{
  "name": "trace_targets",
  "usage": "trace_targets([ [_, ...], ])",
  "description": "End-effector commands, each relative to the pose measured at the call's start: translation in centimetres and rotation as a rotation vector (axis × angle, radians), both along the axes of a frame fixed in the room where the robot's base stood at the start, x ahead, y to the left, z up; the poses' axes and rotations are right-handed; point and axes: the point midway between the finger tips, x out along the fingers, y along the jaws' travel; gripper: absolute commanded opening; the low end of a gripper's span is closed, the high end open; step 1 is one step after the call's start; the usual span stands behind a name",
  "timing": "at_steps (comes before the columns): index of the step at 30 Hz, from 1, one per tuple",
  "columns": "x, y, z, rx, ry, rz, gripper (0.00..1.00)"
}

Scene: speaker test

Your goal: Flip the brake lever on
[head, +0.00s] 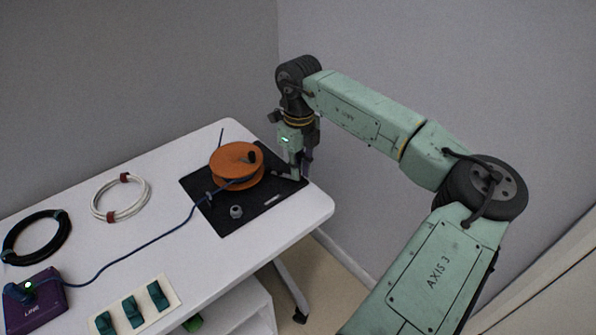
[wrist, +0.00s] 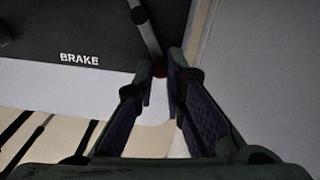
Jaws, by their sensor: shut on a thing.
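The brake lever (wrist: 146,32) is a thin grey bar in the wrist view. It runs from the top edge down to a small reddish end between my fingers. My gripper (wrist: 160,72) is shut on that end; the fingertips partly hide it. The white word BRAKE is printed on the black base plate (wrist: 40,30) left of the lever. In the head view my gripper (head: 302,164) is low over the right corner of the black base plate (head: 227,221). An orange reel (head: 230,156) with a dark knob sits on the plate, left of my gripper.
A grey knob (head: 236,211) is on the plate's front part. A blue cable (head: 137,250) runs from the reel to a purple box (head: 44,306). White (head: 109,214) and black (head: 15,247) cable coils and a card with green pieces (head: 165,285) lie on the white table (head: 290,225). Walls stand behind.

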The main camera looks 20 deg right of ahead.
Motion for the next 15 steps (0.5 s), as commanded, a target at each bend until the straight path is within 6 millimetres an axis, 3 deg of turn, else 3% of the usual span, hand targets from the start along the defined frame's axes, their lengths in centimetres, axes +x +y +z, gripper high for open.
trace_targets([
  [4,0.05,-0.02,0.05,0.0,-0.001,-0.001,0.0],
  [5,0.04,-0.03,0.05,0.0,-0.001,-0.002,0.12],
  [15,0.02,-0.02,0.04,0.0,-0.001,-0.003,0.32],
])
